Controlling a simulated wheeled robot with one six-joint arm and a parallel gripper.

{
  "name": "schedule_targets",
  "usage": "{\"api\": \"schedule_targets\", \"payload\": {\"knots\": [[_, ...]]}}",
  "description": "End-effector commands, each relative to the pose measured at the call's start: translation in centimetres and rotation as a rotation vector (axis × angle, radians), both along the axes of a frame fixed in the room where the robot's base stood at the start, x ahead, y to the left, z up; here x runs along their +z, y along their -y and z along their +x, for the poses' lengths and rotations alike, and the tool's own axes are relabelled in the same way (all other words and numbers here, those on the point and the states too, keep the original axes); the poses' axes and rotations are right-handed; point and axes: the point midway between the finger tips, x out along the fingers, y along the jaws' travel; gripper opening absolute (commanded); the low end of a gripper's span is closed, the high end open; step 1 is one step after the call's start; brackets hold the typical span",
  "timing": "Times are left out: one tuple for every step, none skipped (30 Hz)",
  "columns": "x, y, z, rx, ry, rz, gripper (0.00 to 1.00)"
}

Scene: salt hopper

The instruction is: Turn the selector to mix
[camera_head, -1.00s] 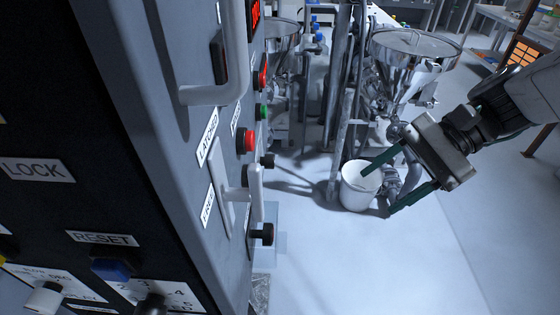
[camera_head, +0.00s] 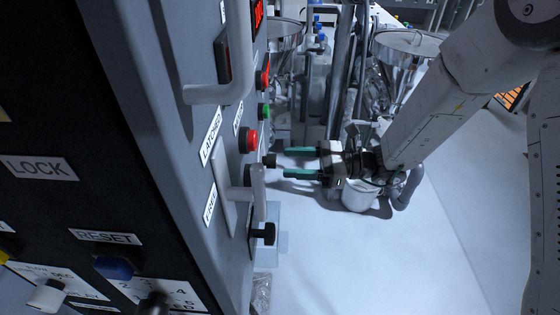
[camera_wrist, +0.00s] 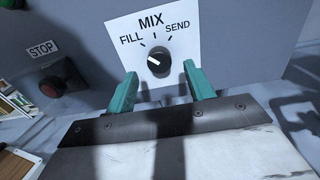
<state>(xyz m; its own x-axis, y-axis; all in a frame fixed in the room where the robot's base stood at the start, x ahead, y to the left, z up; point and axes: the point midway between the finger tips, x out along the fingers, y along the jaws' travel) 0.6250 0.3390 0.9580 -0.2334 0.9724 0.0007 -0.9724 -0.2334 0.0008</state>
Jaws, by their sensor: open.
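The selector (camera_wrist: 158,62) is a round black knob on a white plate marked FILL, MIX and SEND. Its white pointer mark lies toward the FILL side in the wrist view. In the head view a small black knob (camera_head: 269,160), seemingly the selector, sticks out of the cabinet's side face. My gripper (camera_head: 285,162) is open and points left at this knob, its green fingers a short way off. In the wrist view the fingers of my gripper (camera_wrist: 160,78) stand apart, one to each side of the knob and below it. Nothing is between them.
A red STOP button (camera_wrist: 52,87) is left of the plate. On the cabinet, a red button (camera_head: 248,141), a green button (camera_head: 264,111) and a latch handle (camera_head: 257,190) stick out near my gripper. A white bucket (camera_head: 358,197) and steel hopper (camera_head: 400,47) stand behind. Floor right is clear.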

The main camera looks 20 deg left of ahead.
Motion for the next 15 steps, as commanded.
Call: {"api": "schedule_targets", "payload": {"knots": [[0.0, -0.9, -0.3, 0.003, 0.0, 0.0, 0.53], [0.0, -1.3, -0.4, 0.004, 0.0, 0.0, 0.53], [0.0, -1.8, -0.5, 0.003, 0.0, 0.0, 0.53], [0.0, -2.2, -0.6, 0.003, 0.0, 0.0, 0.53], [0.0, -2.5, -0.7, 0.002, 0.0, -0.001, 0.53], [0.0, -2.9, -0.8, 0.002, 0.0, -0.001, 0.53], [0.0, -3.1, -0.8, 0.002, 0.0, -0.001, 0.53], [0.0, -3.3, -0.9, 0.002, 0.0, -0.001, 0.53], [0.0, -3.5, -0.9, 0.001, 0.0, -0.001, 0.53], [0.0, -3.6, -0.9, 0.001, 0.0, -0.001, 0.53], [0.0, -3.7, -0.9, 0.001, 0.0, -0.001, 0.53], [0.0, -3.7, -0.9, 0.0, 0.0, 0.0, 0.53], [0.0, -3.7, -0.9, 0.0, 0.0, 0.0, 0.53], [0.0, -3.7, -0.9, 0.0, 0.0, -0.001, 0.53], [0.0, -3.7, -0.9, 0.0, 0.0, -0.001, 0.53]]}}
